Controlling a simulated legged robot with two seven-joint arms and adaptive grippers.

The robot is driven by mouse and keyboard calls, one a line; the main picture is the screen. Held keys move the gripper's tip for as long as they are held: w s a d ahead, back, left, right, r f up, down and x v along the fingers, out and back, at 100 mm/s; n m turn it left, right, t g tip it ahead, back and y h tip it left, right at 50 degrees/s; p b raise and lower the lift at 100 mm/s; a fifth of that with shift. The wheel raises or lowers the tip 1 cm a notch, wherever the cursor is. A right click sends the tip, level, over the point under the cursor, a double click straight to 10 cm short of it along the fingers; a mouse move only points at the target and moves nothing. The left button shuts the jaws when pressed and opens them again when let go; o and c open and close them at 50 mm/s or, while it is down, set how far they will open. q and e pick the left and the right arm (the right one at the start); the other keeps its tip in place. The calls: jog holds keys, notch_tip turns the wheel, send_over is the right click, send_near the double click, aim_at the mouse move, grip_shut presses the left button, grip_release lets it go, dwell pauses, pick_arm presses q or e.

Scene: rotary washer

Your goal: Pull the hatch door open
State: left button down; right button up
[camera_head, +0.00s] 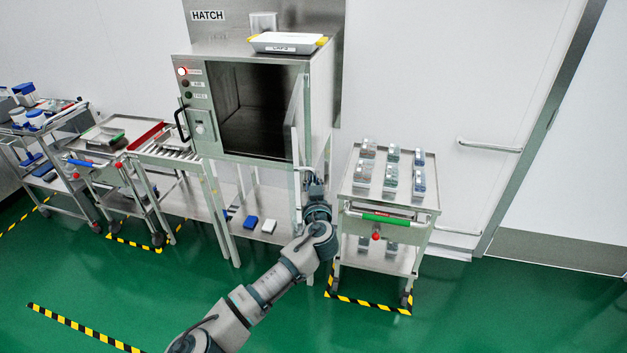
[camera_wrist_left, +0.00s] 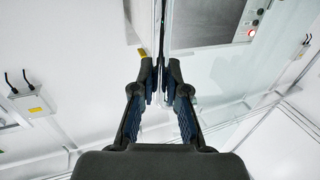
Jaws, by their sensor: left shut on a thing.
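The hatch (camera_head: 245,105) is a steel cabinet with a dark, open interior and a "HATCH" sign above it. Its glass door (camera_head: 297,125) stands swung out at the right side of the opening, seen nearly edge-on. My left gripper (camera_head: 316,188) is at the lower end of this door, partly hidden by its own wrist. In the left wrist view the two fingers (camera_wrist_left: 161,86) are close together on either side of the thin upright door edge (camera_wrist_left: 162,35). My right gripper is in neither view.
Other carts (camera_head: 100,145) stand at the left. A white tray (camera_head: 288,42) sits on top of the hatch. The green floor (camera_head: 480,310) is clear at the front right.

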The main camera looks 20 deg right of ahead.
pick_arm(q)
jog(key=shift+w+a+r, duration=0.1)
jog(key=shift+w+a, duration=0.1)
jog(key=shift+a, duration=0.25)
jog(key=shift+w+a+r, duration=0.1)
jog(key=shift+w+a, duration=0.1)
jog(key=shift+a, duration=0.2)
jog(key=c, duration=1.2)
grip_release()
jog(key=shift+s+d+f, duration=0.1)
jog(key=shift+d+f, duration=0.2)
jog(key=shift+d, duration=0.6)
jog(key=shift+s+a, duration=0.15)
jog(key=shift+a, duration=0.1)
jog(key=shift+v, duration=5.75)
jog(key=shift+d, duration=0.15)
